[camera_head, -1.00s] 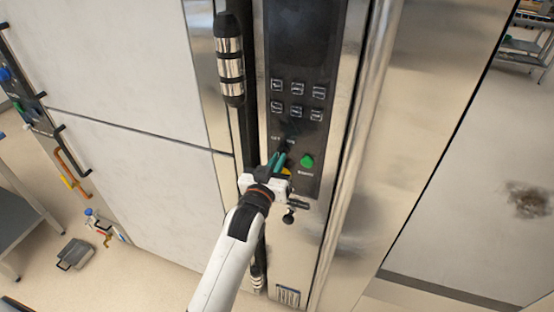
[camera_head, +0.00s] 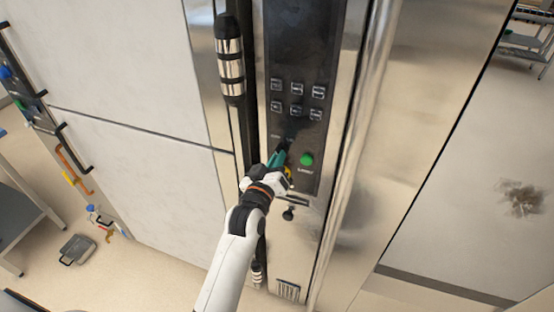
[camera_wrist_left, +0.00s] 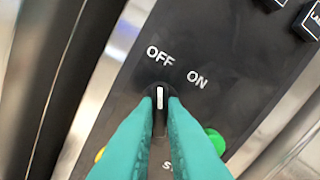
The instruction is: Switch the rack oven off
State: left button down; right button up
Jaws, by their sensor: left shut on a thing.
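The rack oven's control panel (camera_head: 303,55) is a dark upright strip with a switch knob on its lower part. In the left wrist view the black knob (camera_wrist_left: 160,97) has a white pointer line that points up at the OFF label (camera_wrist_left: 160,57); the ON label (camera_wrist_left: 197,79) is to its right. My left gripper (camera_head: 280,156) has teal fingers, which also fill the lower wrist view (camera_wrist_left: 160,108). They are shut on the knob, one on each side. In the head view the fingers largely hide the knob. My right gripper is not in view.
A green button (camera_head: 306,159) sits close right of the fingers, and a yellow button (camera_head: 288,172) is partly hidden below them. Several square buttons (camera_head: 297,88) are above. A tall door handle (camera_head: 230,60) stands left of the panel.

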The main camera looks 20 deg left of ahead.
pick_arm(q)
jog(key=c, duration=1.5)
grip_release()
jog(key=s+b, duration=0.4)
jog(key=s, duration=0.8)
jog(key=shift+a, duration=0.2)
